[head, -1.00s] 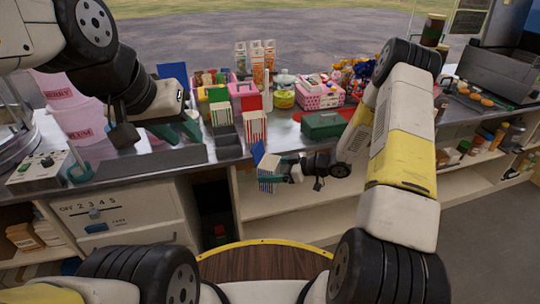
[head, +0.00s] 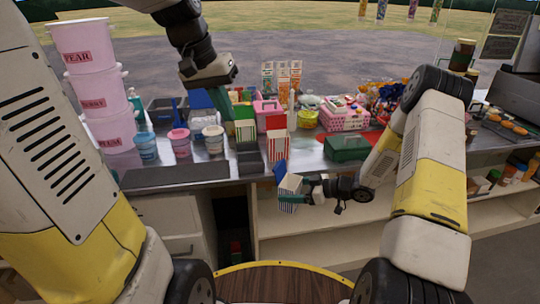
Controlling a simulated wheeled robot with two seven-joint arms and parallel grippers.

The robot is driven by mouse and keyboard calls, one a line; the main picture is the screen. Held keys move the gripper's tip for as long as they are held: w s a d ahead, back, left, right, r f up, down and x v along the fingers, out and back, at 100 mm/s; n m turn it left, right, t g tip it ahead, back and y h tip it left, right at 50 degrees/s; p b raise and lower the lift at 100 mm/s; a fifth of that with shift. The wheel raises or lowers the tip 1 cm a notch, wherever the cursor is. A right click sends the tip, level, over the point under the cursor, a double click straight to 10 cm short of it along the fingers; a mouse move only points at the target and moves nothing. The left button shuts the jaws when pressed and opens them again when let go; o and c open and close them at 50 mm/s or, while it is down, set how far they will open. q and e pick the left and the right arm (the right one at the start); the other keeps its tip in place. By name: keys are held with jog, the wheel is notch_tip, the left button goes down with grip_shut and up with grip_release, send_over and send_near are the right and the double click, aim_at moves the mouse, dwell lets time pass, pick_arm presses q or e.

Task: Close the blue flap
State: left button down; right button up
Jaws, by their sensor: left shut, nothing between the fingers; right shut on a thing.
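The blue flap (head: 280,171) stands up, tilted, at the upper left of a small dark-and-white striped carton (head: 289,187). The flap looks open. My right gripper (head: 308,191) is shut on this carton and holds it in front of the counter's front edge, above the shelf opening. My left gripper (head: 226,101) is shut and empty, raised above the counter behind and left of the carton, well apart from the flap. Its green fingers overlap the goods behind it in the picture.
A red-striped carton (head: 278,148) with a red flap and a carton with a green flap (head: 244,131) stand on the counter. Pink tubs (head: 107,92) are stacked at left. A dark green box (head: 346,148) lies right. A dark mat (head: 162,174) lies at the front edge.

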aim_at(279, 171)
pick_arm(q)
jog(key=w+d+f+m+g+h, duration=0.15)
jog(key=w+f+g, duration=0.35)
jog(key=w+f, duration=1.25)
jog(key=s+d+f, duration=0.1)
jog(key=d+f, duration=0.6)
jog(key=shift+s+d+m, duration=0.2)
jog(key=shift+s+m, duration=0.05)
jog(key=shift+m, duration=0.1)
jog(key=shift+d+r, duration=0.1)
jog(key=shift+s+d+r, duration=0.1)
